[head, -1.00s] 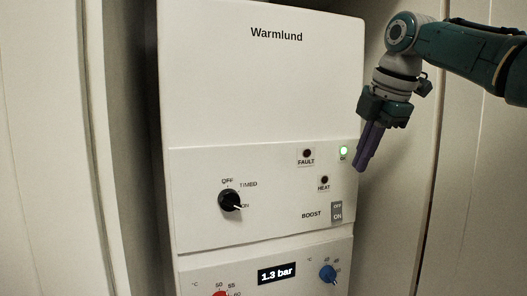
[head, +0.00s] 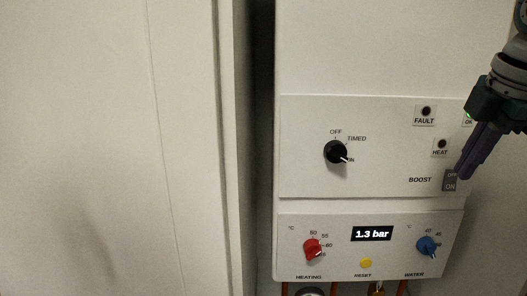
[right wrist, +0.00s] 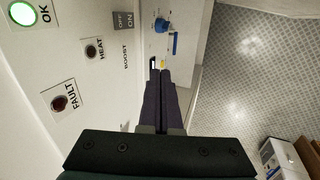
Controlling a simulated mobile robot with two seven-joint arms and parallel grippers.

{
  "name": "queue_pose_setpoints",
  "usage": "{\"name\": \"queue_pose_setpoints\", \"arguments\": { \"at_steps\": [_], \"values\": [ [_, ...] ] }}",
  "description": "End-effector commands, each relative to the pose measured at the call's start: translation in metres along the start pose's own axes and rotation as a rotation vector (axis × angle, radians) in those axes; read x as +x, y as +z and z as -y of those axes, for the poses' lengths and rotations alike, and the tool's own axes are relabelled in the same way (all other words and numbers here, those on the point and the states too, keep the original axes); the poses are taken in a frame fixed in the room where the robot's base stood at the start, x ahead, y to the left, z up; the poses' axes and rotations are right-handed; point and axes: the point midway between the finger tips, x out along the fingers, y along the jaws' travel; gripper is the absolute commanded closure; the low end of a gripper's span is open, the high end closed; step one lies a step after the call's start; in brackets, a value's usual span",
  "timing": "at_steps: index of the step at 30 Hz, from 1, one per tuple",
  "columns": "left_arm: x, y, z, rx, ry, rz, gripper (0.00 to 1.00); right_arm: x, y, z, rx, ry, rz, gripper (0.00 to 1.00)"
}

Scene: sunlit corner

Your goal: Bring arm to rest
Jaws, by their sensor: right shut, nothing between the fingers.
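My right gripper (head: 459,176) is at the right edge of the head view, in front of the boiler panel (head: 380,180), its purple fingers pointing down and left toward the boost switch (head: 450,181). In the right wrist view its fingers (right wrist: 159,76) are shut together and empty. From these views I cannot tell whether the fingertips touch the panel. My left gripper is not in view.
The panel has a black mode knob (head: 336,152), red heating knob (head: 312,248), blue water knob (head: 427,246), yellow reset button (head: 366,264) and a 1.3 bar display (head: 372,233). Pipes and a gauge show below. Tiled floor (right wrist: 255,60) lies open in the right wrist view.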

Motion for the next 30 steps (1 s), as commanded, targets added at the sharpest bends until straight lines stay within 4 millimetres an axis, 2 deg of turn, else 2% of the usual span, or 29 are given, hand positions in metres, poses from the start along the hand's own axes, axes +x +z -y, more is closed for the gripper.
{"name": "queue_pose_setpoints", "arguments": {
  "at_steps": [1, 3, 5, 6, 11, 12, 15, 21, 27, 28, 30],
  "values": [
    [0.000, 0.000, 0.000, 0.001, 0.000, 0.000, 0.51, 0.023, -0.021, 0.026, 0.015, -0.023, -0.003, 1.00],
    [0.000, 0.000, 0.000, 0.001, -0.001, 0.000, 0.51, 0.045, -0.045, 0.059, 0.069, -0.039, -0.008, 1.00],
    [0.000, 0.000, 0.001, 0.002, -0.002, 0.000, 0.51, 0.060, -0.064, 0.088, 0.126, -0.050, -0.019, 1.00],
    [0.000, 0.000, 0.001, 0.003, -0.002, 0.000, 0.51, 0.068, -0.075, 0.110, 0.170, -0.058, -0.027, 1.00],
    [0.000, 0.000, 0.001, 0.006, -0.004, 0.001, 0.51, 0.081, -0.111, 0.193, 0.400, -0.088, -0.066, 1.00],
    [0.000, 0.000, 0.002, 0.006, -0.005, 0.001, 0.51, 0.080, -0.116, 0.212, 0.471, -0.095, -0.075, 1.00],
    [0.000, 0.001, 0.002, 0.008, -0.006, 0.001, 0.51, 0.072, -0.124, 0.255, 0.649, -0.111, -0.086, 1.00],
    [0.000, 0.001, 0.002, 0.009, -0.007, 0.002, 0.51, 0.048, -0.122, 0.310, 0.953, -0.125, -0.073, 1.00],
    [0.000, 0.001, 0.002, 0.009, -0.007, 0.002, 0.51, 0.021, -0.109, 0.347, 1.216, -0.120, -0.032, 1.00],
    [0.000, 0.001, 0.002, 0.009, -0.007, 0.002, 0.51, 0.016, -0.106, 0.351, 1.254, -0.116, -0.023, 1.00],
    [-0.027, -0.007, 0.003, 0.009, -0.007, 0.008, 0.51, -0.010, -0.106, 0.338, 1.253, -0.111, -0.026, 1.00]
  ]
}}
